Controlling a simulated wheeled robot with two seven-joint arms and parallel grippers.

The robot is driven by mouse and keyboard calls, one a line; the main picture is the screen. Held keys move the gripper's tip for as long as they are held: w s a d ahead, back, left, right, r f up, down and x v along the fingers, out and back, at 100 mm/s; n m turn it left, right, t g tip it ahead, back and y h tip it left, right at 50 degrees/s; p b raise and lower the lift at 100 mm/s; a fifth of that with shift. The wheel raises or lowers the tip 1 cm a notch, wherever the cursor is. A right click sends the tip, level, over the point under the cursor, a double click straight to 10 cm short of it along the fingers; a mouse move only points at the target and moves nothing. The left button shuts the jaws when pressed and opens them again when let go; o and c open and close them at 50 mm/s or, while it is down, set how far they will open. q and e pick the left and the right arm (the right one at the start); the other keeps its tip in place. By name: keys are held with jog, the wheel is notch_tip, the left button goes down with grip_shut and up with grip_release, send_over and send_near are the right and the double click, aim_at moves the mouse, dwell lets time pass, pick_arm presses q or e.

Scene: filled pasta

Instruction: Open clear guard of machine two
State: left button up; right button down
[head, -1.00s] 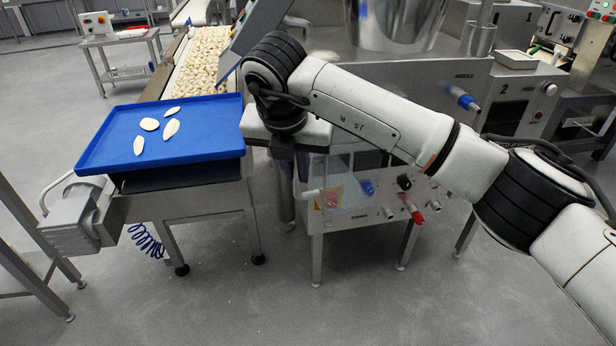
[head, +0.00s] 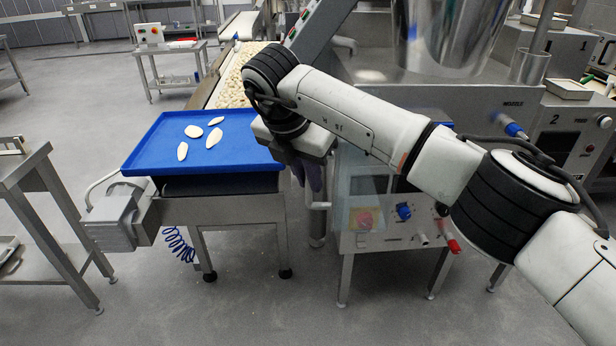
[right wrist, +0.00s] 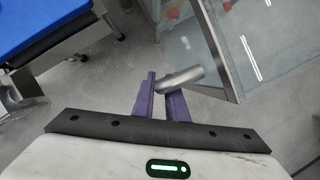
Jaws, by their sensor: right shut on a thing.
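Machine two (head: 425,100), with the number 2 on its right-hand panel, stands at centre right. Its clear guard (head: 372,188) is a see-through panel low on the front, with a red button on yellow behind it. The guard also fills the upper right of the right wrist view (right wrist: 235,45), set at an angle. A short round metal handle (right wrist: 182,79) sticks out from its edge. My right gripper (right wrist: 165,92) has its purple fingers shut on this handle; in the head view the fingers (head: 312,178) are partly hidden under my wrist. My left gripper is out of view.
A blue tray (head: 150,160) with several pale pasta pieces sits on a stand close left of my right gripper. A conveyor (head: 232,88) full of pasta runs behind it. Blue and red knobs (head: 453,246) project from the machine front. The floor in front is clear.

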jog(key=c, duration=1.8)
grip_release()
jog(key=shift+o, duration=0.2)
jog(key=v, duration=1)
jog(key=shift+r, duration=0.15)
